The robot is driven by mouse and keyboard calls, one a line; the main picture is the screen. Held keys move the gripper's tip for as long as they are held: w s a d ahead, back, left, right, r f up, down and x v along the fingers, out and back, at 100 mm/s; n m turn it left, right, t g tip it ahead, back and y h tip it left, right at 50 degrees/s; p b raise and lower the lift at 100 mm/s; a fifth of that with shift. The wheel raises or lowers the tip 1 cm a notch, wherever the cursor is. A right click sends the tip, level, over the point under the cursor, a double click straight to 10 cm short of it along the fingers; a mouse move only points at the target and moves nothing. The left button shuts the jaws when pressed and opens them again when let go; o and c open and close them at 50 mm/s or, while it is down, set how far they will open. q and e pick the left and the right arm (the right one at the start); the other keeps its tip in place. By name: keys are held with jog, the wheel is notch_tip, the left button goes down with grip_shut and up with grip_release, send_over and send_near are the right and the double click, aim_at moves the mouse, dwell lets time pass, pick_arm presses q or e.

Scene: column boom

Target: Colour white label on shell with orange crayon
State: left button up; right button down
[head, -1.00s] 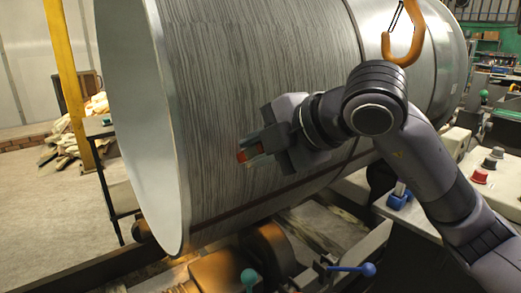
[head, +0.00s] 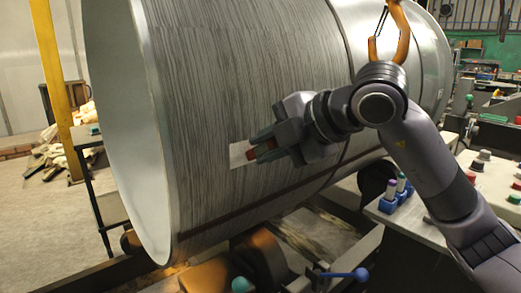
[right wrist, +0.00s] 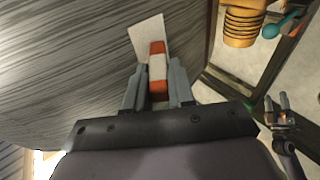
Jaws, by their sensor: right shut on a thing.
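The shell (head: 270,85) is a large grey metal cylinder lying on its side, its open end facing left. The white label (head: 238,155) is a small pale patch on its side; it also shows in the right wrist view (right wrist: 147,36), with no orange marks that I can make out. My right gripper (head: 262,145) is shut on the orange crayon (right wrist: 157,48), which has a pale band. The crayon's tip lies over the label's edge in both views; I cannot tell whether it touches. My left gripper is not in view.
An orange hook (head: 403,35) hangs by the shell's right part. A blue holder (head: 388,206) with upright sticks stands on the bench at right, near push buttons. Rollers and a blue-knobbed lever (head: 361,273) sit below the shell. A yellow post (head: 48,80) stands at left.

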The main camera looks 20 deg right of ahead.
jog(key=shift+w+d, duration=0.3)
jog(key=shift+d, duration=0.35)
jog(key=shift+w+d, duration=0.25)
jog(key=shift+d, duration=0.4)
jog(key=shift+w+d, duration=0.3)
jog(key=shift+d, duration=0.35)
jog(key=shift+s+a+r, duration=0.1)
jog(key=shift+s+a, duration=0.15)
jog(key=shift+a, duration=0.45)
jog(key=shift+s+a+f, duration=0.1)
jog(key=shift+s+a, duration=0.1)
jog(key=shift+a, duration=0.5)
jog(key=shift+s+a+r, duration=0.1)
jog(key=shift+s+a, duration=0.15)
jog(key=shift+a, duration=0.45)
jog(key=shift+s+a, duration=0.8)
jog(key=shift+a, duration=1.25)
jog(key=shift+w+d+b, duration=0.7)
jog(key=shift+w+d, duration=0.8)
jog(key=shift+d, duration=2.65)
jog(key=shift+s+a+r, duration=0.15)
jog(key=shift+s+a, duration=0.35)
jog(key=shift+a, duration=0.85)
jog(key=shift+s+a+r, duration=0.15)
jog(key=shift+s+a, duration=0.35)
jog(key=shift+a, duration=0.9)
jog(key=shift+s+a+r, duration=0.15)
jog(key=shift+s+a, duration=0.35)
jog(key=shift+a, duration=0.85)
jog(key=shift+s, duration=0.1)
